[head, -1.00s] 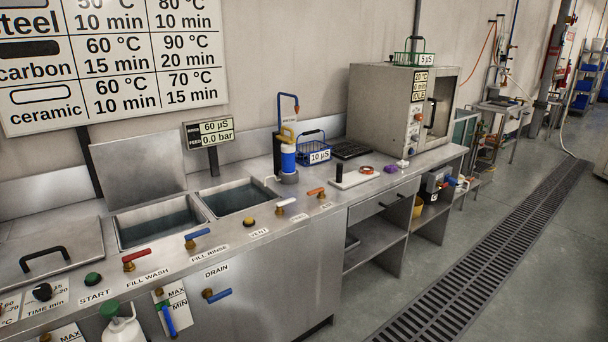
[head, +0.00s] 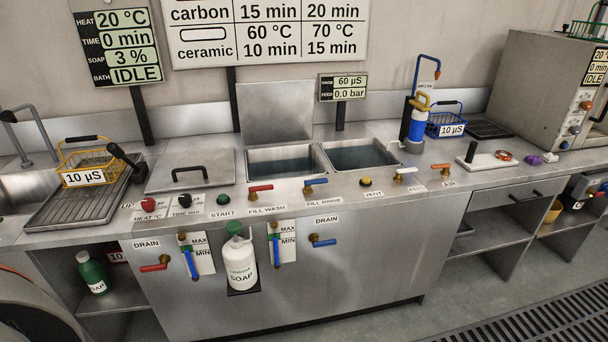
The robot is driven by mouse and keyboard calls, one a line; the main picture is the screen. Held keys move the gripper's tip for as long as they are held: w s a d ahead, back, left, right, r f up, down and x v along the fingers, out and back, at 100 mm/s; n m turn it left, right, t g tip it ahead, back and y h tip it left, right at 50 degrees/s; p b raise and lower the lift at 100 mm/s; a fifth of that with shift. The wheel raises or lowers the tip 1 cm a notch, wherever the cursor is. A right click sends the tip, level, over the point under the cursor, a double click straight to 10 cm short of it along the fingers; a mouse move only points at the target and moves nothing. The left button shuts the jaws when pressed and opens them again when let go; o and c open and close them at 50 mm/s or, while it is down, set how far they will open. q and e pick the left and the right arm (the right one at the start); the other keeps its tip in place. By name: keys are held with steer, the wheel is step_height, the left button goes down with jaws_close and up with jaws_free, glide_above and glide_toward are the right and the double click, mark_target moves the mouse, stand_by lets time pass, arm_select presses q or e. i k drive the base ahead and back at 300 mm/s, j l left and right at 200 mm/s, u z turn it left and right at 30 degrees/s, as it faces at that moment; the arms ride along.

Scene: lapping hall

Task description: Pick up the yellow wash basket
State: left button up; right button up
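The yellow wash basket (head: 88,160) is a small wire basket with a dark-gripped handle and a tag reading 10 µS. It stands upright on the ribbed metal drainboard at the left of the counter, next to the sink. Its handle is up over the top. Neither of my grippers shows in the head view.
The drainboard (head: 62,212) lies left of a lidded bath (head: 190,172). A black lever (head: 125,158) stands close to the basket's right side. A tap (head: 22,135) rises behind left. A blue basket (head: 446,122) and a blue-and-yellow bottle (head: 418,120) stand further right.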

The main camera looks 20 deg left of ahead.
mark_target(73, 180)
steer(key=u, duration=2.05)
steer(key=z, duration=0.9)
steer(key=j+z, duration=0.5)
steer(key=z, duration=0.2)
steer(key=j+z, duration=0.35)
steer(key=k+j+z, duration=0.15)
steer(key=j+z, duration=0.15)
steer(key=k+j+z, duration=0.3)
steer(key=j, duration=0.15)
steer(key=k+j+z, duration=0.15)
steer(key=j, duration=0.25)
steer(key=k+j+z, duration=0.15)
steer(key=k+j, duration=0.2)
